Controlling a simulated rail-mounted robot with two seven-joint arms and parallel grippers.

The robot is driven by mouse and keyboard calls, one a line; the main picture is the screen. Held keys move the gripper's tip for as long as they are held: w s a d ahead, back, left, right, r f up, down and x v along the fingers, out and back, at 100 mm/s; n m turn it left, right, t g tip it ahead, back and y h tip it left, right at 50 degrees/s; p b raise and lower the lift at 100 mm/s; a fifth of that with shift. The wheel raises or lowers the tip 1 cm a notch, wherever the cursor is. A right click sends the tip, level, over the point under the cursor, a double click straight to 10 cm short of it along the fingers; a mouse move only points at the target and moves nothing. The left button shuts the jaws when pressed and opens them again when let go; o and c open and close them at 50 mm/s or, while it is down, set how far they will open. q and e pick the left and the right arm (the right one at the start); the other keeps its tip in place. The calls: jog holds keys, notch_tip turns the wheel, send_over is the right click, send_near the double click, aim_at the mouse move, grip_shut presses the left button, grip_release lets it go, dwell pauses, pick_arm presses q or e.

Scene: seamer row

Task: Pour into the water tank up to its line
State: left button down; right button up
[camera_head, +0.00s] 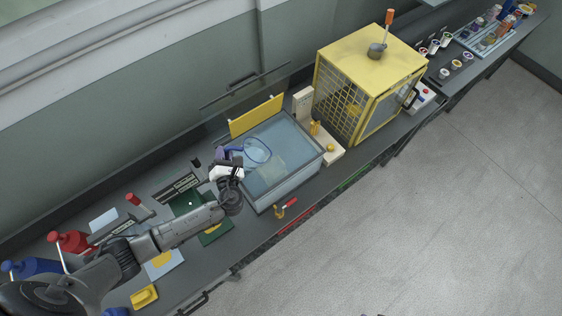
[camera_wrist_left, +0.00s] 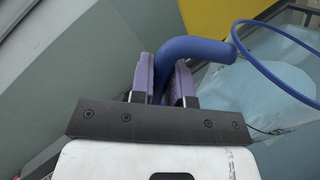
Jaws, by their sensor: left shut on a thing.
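The water tank (camera_head: 290,188) is a clear, open-topped box with pale blue water inside, in the middle of the bench. My left gripper (camera_head: 230,156) is at the tank's left side, its purple fingers shut on a thick blue handle. The handle (camera_wrist_left: 198,48) joins a thin blue ring rim, which looks like that of a clear jug (camera_head: 257,150) over the tank. The left wrist view shows the gripper (camera_wrist_left: 165,80) close up, with pale blue behind the rim (camera_wrist_left: 275,72). I cannot tell the jug's water level or see the tank's line. My right gripper is not in view.
A yellow panel (camera_head: 256,116) stands behind the tank. A yellow mesh cage (camera_head: 375,60) stands to its right, and a red-handled tap (camera_head: 284,208) is at its front. The floor in front is clear.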

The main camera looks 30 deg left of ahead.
aim_at(237, 150)
pick_arm(q)
jog(key=shift+w+d+r+m, duration=0.35)
jog(key=shift+w+d+m, duration=0.15)
jog(key=shift+m, duration=0.25)
jog(key=shift+w+d+r+m, duration=0.35)
jog(key=shift+d+m, duration=0.15)
jog(key=shift+m, duration=0.25)
dwell(2.8)
jog(key=shift+w+d+r+m, duration=0.1)
jog(key=shift+w+d+m, duration=0.5)
jog(key=shift+m, duration=0.4)
dwell(2.7)
